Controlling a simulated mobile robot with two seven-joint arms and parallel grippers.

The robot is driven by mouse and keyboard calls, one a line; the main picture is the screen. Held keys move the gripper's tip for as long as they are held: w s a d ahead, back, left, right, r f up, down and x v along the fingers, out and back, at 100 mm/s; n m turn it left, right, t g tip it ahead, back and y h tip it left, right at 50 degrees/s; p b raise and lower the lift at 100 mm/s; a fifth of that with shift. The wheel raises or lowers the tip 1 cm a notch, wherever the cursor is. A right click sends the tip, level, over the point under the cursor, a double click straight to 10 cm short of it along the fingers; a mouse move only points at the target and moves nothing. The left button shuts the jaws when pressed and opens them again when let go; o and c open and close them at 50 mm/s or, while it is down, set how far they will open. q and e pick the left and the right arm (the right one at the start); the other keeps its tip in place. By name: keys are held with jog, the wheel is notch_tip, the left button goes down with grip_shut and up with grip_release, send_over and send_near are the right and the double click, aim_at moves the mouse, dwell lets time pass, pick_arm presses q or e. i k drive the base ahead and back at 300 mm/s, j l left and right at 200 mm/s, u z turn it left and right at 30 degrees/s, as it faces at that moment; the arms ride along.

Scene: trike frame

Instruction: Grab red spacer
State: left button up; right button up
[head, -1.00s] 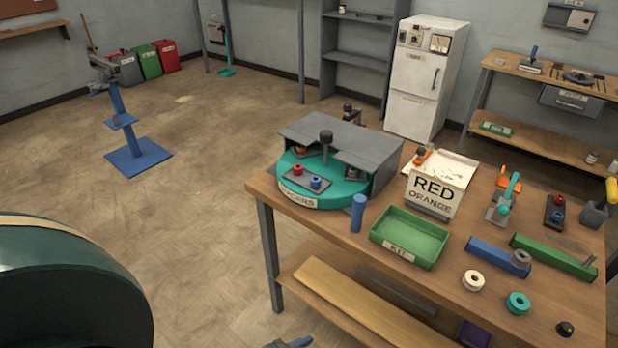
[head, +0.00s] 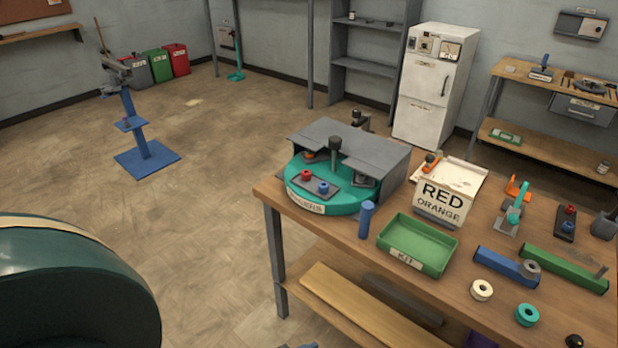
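A small red spacer (head: 306,175) sits on a dark plate on the teal round turntable (head: 300,196) at the table's left end. A blue spacer (head: 323,188) is beside it on the same plate. An orange piece (head: 310,156) is farther back, partly under the grey cover (head: 345,142). Another small red piece (head: 570,210) stands on a dark holder at the table's right, with a blue one in front. Neither gripper is recognisable in the head view.
A green kit tray (head: 445,262) and a blue cylinder (head: 366,219) stand right of the turntable on the wooden table (head: 400,290). A RED ORANGE sign (head: 442,203) stands behind the tray. The floor left of the table is clear around the blue stand (head: 147,158).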

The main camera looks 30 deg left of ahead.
aim_at(306, 174)
jog(key=j+z, duration=0.2)
jog(key=z, duration=0.2)
jog(key=j+z, duration=0.2)
jog(key=z, duration=0.2)
jog(key=k+j+z, duration=0.15)
jog(key=j, duration=0.2)
jog(key=j+z, duration=0.15)
jog(key=j, duration=0.2)
jog(key=k+j+z, duration=0.15)
jog(key=j, duration=0.15)
